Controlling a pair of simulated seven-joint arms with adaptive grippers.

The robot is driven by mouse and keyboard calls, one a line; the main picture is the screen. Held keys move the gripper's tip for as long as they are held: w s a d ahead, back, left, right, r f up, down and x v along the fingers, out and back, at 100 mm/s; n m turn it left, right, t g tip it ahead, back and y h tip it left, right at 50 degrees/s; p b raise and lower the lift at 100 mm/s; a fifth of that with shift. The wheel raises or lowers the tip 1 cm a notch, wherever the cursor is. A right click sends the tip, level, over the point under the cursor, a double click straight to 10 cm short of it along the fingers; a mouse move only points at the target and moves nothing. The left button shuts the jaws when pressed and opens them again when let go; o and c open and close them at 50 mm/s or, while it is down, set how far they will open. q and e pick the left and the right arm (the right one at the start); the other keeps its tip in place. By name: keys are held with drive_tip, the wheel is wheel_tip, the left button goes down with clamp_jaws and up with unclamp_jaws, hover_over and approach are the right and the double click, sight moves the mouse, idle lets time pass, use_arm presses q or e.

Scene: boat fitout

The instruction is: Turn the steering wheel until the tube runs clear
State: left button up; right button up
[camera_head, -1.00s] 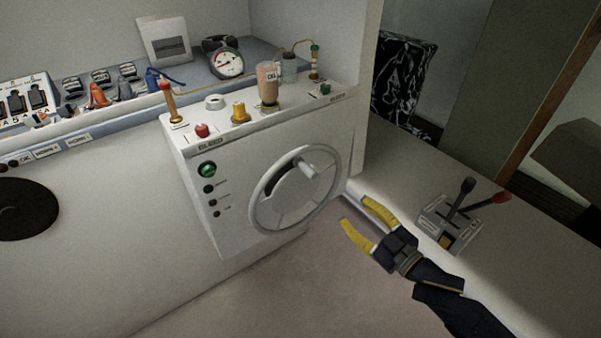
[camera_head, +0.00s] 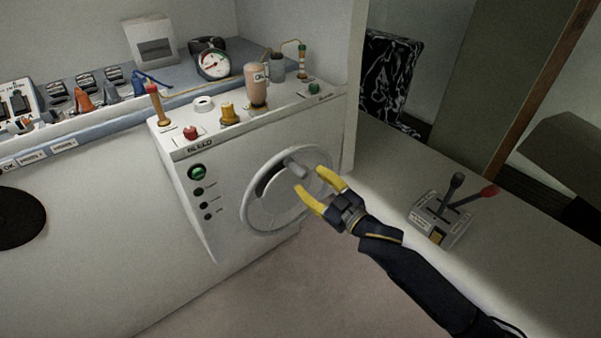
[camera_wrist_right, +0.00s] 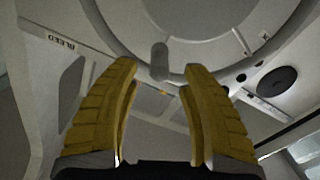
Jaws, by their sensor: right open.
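The steering wheel (camera_head: 262,208) is a grey ring with a knob (camera_head: 298,169) on the front of the white bleed unit. My right gripper (camera_head: 311,185) is open, its yellow fingers in front of the wheel's right side, near the knob. In the right wrist view the knob (camera_wrist_right: 159,62) shows between and beyond the two fingertips (camera_wrist_right: 160,78), and the wheel rim (camera_wrist_right: 115,50) curves behind them. Nothing is held. A thin tube (camera_head: 301,62) stands at the back right of the unit's top; its contents are too small to judge. My left gripper is not in view.
A bottle (camera_head: 257,86), a gauge (camera_head: 213,64) and coloured knobs stand on or behind the unit. A lever box (camera_head: 437,216) with a red and a black handle sits on the ledge at right. The floor below the wheel is clear.

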sight(301, 174)
drive_tip(key=shift+x, duration=2.45)
drive_tip(key=shift+c, duration=0.3)
clamp_jaws()
drive_tip(key=shift+f, duration=0.2)
